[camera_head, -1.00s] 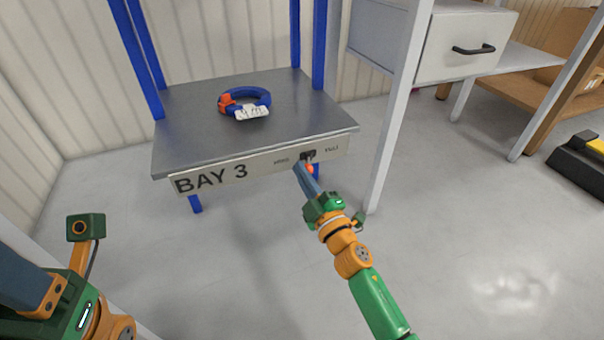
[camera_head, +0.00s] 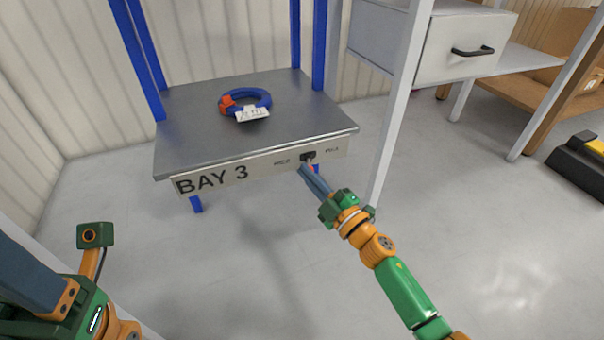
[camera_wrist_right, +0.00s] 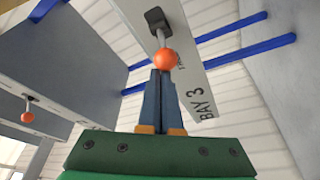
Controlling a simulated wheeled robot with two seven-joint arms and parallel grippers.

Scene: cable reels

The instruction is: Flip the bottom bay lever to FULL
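The Bay 3 lever has a black base (camera_head: 308,156) on the shelf's pale front board (camera_head: 262,167), between two small labels too blurred to read. In the right wrist view, its orange ball (camera_wrist_right: 164,58) hangs on a short stem below the black base (camera_wrist_right: 156,18). My right gripper (camera_head: 304,169) is at the lever in the head view, its fingers hiding most of the ball. In the wrist view its blue fingers (camera_wrist_right: 160,76) are together, tips right by the ball; contact is unclear. My left gripper (camera_head: 25,275) is at the lower left, its fingertips out of frame.
A blue-and-red cable coil (camera_head: 245,102) with a white tag lies on the grey shelf (camera_head: 190,125). A pale post (camera_head: 392,125) stands right of the lever. Another orange-ball lever (camera_wrist_right: 27,117) shows in the wrist view. The floor in front is clear.

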